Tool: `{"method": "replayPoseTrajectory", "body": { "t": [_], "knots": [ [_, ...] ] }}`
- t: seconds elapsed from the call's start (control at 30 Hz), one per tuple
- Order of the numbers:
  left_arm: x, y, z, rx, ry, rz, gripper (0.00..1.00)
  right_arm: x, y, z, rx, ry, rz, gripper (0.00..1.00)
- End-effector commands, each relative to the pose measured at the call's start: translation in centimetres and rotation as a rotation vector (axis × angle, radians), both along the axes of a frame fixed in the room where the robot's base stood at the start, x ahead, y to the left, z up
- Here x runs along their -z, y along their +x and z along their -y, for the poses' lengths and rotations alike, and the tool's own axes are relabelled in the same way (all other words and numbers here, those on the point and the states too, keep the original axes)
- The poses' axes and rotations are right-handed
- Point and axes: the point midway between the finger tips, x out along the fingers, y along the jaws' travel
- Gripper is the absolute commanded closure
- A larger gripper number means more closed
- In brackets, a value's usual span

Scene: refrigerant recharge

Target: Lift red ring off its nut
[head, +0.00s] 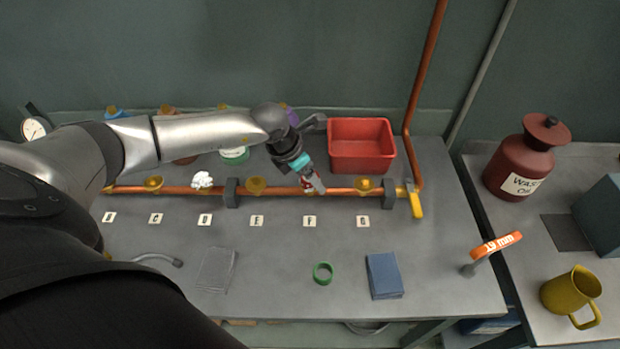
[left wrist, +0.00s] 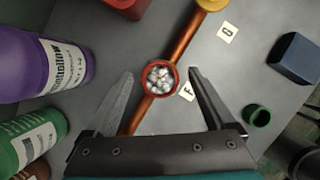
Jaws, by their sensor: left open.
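The red ring (left wrist: 148,80) sits around a nut on the copper pipe, next to the card marked F (left wrist: 187,92). Whitish, lumpy material (left wrist: 160,77) fills the ring's middle, and I cannot make out the nut beneath it. My left gripper (left wrist: 159,76) is open, with one finger on each side of the ring and a gap to each. In the head view my left gripper (head: 316,184) points down at the pipe above the F card (head: 309,221), and its fingers mostly hide the ring. My right gripper is in neither view.
The copper pipe (head: 340,191) runs across the bench through grey clamps (head: 231,193). A red bin (head: 361,122) stands just behind my gripper. A purple bottle (left wrist: 45,60) and a green bottle (left wrist: 35,135) stand close by. A green ring (head: 322,273) and blue block (head: 383,275) lie in front.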

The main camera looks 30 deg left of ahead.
Motion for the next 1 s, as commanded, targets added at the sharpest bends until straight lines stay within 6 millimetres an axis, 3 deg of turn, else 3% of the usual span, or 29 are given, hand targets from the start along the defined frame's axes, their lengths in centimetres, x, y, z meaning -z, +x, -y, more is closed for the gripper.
{"method": "replayPoseTrajectory", "body": {
  "t": [0.17,0.9,1.0],
  "knots": [
    [-0.03,0.01,0.00,0.000,0.000,0.000,0.11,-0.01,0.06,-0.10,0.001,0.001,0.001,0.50],
    [-0.05,-0.01,-0.02,0.000,0.000,0.000,0.95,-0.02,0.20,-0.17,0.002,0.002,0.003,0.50],
    [-0.05,-0.01,-0.01,0.000,0.000,0.000,0.99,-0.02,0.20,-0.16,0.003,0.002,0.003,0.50]
  ]
}}
